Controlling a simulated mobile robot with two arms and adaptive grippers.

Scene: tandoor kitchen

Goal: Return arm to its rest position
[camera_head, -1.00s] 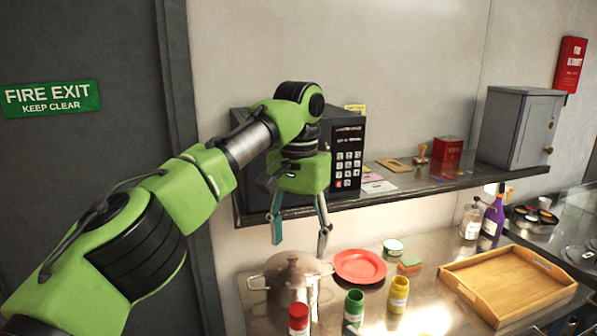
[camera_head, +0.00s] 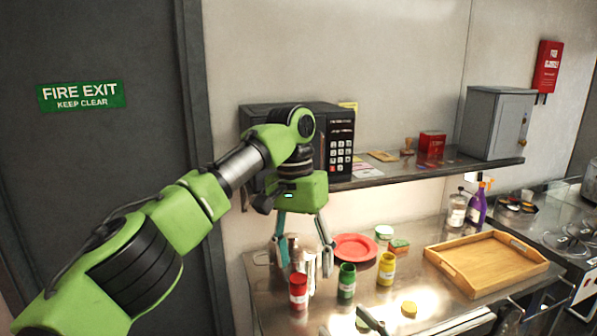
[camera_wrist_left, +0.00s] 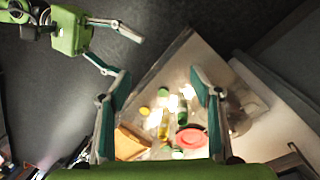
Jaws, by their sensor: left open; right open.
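My left gripper (camera_head: 306,266) hangs fingers-down in front of the wall shelf, open. In the head view its fingers overlap a metal pot (camera_head: 310,268) on the counter, which is mostly hidden. In the left wrist view the same gripper (camera_wrist_left: 160,75) has its fingers wide apart with nothing between them, over the counter. My right gripper (camera_head: 348,324) shows only partly at the bottom edge of the head view. In the left wrist view my right gripper (camera_wrist_left: 130,57) is at the upper left, open and empty.
Red (camera_head: 298,292), green (camera_head: 346,282) and yellow (camera_head: 387,269) bottles stand near the left gripper, with a red plate (camera_head: 355,248) behind. A wooden tray (camera_head: 485,262) lies to the right. A microwave (camera_head: 340,150) and a grey safe (camera_head: 494,122) sit on the shelf (camera_head: 400,172).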

